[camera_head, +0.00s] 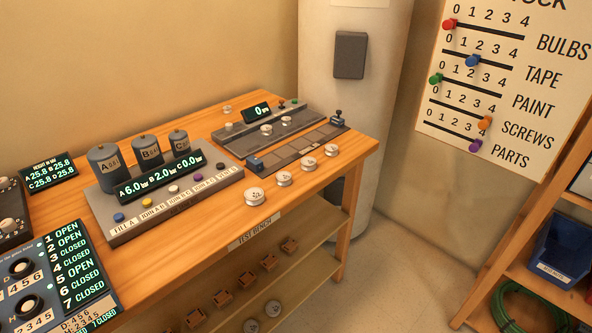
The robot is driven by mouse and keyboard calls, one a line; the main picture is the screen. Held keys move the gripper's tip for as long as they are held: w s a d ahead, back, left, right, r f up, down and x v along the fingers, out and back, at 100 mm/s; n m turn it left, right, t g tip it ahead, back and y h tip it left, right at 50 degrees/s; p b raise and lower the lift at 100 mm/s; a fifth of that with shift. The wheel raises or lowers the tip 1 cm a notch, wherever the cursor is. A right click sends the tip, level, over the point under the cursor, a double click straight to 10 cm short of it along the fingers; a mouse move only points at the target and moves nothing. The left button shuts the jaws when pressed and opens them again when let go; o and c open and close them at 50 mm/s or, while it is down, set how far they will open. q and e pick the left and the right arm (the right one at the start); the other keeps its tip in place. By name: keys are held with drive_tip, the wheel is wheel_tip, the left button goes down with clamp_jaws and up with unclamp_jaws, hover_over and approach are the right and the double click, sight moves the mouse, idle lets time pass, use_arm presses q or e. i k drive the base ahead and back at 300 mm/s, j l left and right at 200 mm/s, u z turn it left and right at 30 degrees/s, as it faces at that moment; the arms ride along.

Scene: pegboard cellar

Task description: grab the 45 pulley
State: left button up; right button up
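Several small white round discs that look like pulleys stand in a row along the front right edge of the wooden bench: a larger one (254,195), a second disc (284,179), a third disc (309,164) and a fourth disc (331,150). They carry dark marks on top that are too small to read, so I cannot tell which is the 45 pulley. Two more discs sit on the dark grey rig behind them, a left one (266,129) and a right one (286,121). Neither of my grippers is in view.
The bench (348,167) also holds a grey gauge unit (192,197) with three canisters, and a switch panel (70,270). Brown blocks and grey discs lie on the lower shelf (318,262). A wooden rack with a blue bin (560,247) stands right. The floor between is clear.

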sight(284, 179)
drive_tip(key=u, duration=0.55)
drive_tip(key=l+u, duration=0.25)
drive_tip(key=u, duration=0.2)
drive_tip(key=l+u, duration=0.3)
drive_tip(key=u, duration=0.15)
drive_tip(key=l+u, duration=0.25)
drive_tip(key=l, duration=0.15)
drive_tip(key=k+l+u, duration=0.2)
drive_tip(key=l, duration=0.15)
drive_tip(key=i+l, duration=0.05)
drive_tip(key=i, duration=0.05)
